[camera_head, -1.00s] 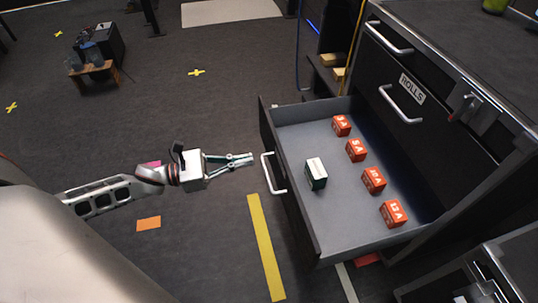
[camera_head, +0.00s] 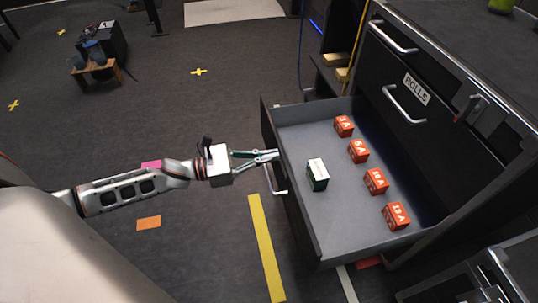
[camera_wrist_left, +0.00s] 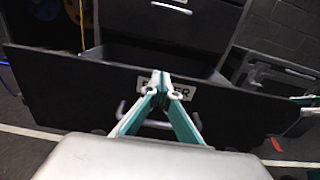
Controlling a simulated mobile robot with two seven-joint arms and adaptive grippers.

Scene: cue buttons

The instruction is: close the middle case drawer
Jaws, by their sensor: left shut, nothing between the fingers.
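The open case drawer (camera_head: 335,250) is pulled far out below the closed drawer labelled ROLLS (camera_head: 402,103). Its dark front also shows in the left wrist view (camera_wrist_left: 60,85), with a partly hidden label (camera_wrist_left: 180,92) and a silver handle (camera_wrist_left: 125,108). My left gripper (camera_head: 278,154) is shut and empty, pointing at the drawer front above the handle (camera_head: 272,178). In the left wrist view its fingertips (camera_wrist_left: 160,80) overlap the label; I cannot tell whether they touch.
Several red boxes (camera_head: 376,181) and one green-and-white box (camera_head: 317,175) stand inside the drawer. Another dark metal unit (camera_head: 520,262) stands at the lower right. The floor left of the drawer is clear.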

